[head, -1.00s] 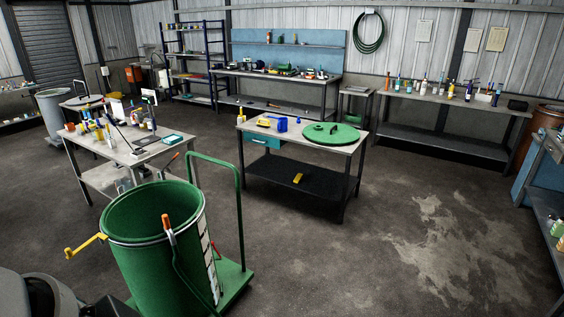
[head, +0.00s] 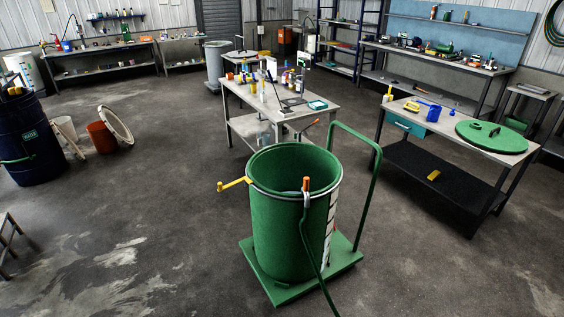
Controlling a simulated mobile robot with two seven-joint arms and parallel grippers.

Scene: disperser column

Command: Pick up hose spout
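A large green open drum (head: 285,230) stands in the middle on a green wheeled platform (head: 296,292) with a tall handle. What looks like the hose spout (head: 306,186) is at the drum's near rim, with an orange tip pointing up and a pale part below it. A dark green hose (head: 311,250) runs down from it in front of the drum and out of the bottom of the picture. A yellow crank-like handle (head: 233,185) sticks out from the drum's left side. Neither of my grippers is in view.
A workbench (head: 318,98) with bottles stands behind the drum. Another table with a green lid (head: 491,138) is at the right. A dark blue barrel (head: 30,140) and an orange bucket (head: 101,137) stand at the left. The floor left of the drum is mostly clear.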

